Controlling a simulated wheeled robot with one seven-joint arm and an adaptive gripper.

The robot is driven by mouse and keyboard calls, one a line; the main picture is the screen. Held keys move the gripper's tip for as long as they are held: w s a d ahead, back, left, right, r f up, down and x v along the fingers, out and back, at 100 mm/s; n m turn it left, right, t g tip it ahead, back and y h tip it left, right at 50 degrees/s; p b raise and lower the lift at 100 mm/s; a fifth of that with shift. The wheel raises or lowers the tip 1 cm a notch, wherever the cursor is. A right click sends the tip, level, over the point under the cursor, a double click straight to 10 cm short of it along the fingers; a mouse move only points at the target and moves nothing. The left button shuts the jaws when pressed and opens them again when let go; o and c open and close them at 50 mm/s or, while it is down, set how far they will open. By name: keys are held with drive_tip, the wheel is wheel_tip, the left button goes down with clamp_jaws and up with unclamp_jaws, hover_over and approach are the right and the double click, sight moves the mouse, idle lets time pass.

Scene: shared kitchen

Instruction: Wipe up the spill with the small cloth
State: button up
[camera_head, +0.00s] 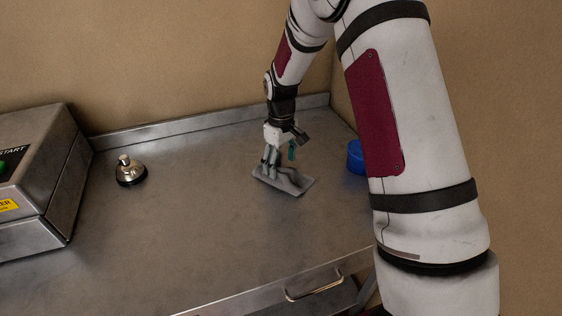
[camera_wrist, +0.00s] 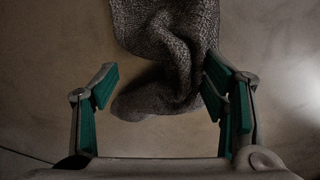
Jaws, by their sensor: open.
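A small grey cloth (camera_head: 291,183) lies rumpled on the metal counter, right of the middle. My gripper (camera_head: 274,164) is low over it, pointing down. In the wrist view the cloth (camera_wrist: 165,35) shows as dark woven fabric with a fold. It reaches into the space between the open green-padded fingers of my gripper (camera_wrist: 160,88), closer to the right finger. I cannot tell whether that finger touches it. I cannot make out a spill in either view.
The metal counter (camera_head: 190,220) has a raised back edge. A service bell (camera_head: 130,171) stands left of the cloth, and a metal box (camera_head: 40,185) with a green button is at the far left. A blue round object (camera_head: 355,157) is partly hidden behind my arm. The counter's front middle is clear.

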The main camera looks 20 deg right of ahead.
drive_tip(key=shift+f, duration=0.15)
drive_tip(key=shift+f, duration=0.65)
drive_tip(key=shift+c, duration=0.2)
drive_tip(key=shift+s, duration=0.1)
clamp_jaws()
drive_tip(key=shift+r, duration=0.4)
drive_tip(key=shift+w+d+r+b, duration=0.1)
drive_tip(key=shift+w+r+b, duration=0.1)
drive_tip(key=shift+b, duration=0.25)
